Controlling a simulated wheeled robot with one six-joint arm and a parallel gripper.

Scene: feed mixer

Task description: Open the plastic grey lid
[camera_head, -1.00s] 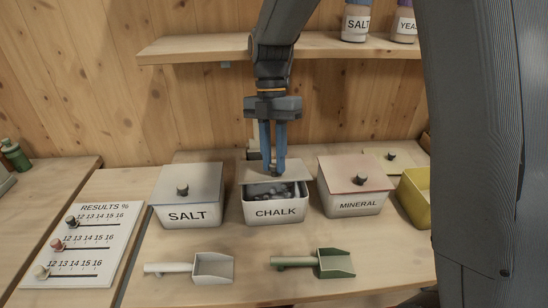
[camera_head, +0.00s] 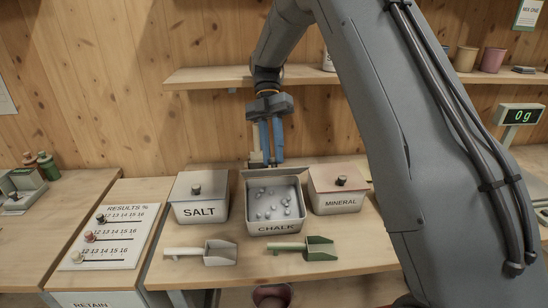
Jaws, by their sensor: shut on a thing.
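The CHALK bin (camera_head: 273,222) stands open on the table between two lidded bins. Several pale lumps (camera_head: 268,212) lie inside it. My gripper (camera_head: 267,162) is at the bin's back edge, with its blue fingers pointing down. It is shut on the chalk lid, probably at its knob; the fingertips hide the exact contact. The lid shows at most as a thin strip by the back rim, so its tilt is hard to tell. The SALT bin to the left has a grey lid (camera_head: 183,186) with a black knob, lying closed.
The MINERAL bin (camera_head: 340,203) with a reddish lid is close on the right. A white scoop (camera_head: 215,252) and a green scoop (camera_head: 318,248) lie in front. A wooden shelf (camera_head: 220,77) runs behind my arm. A results board (camera_head: 105,238) lies left.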

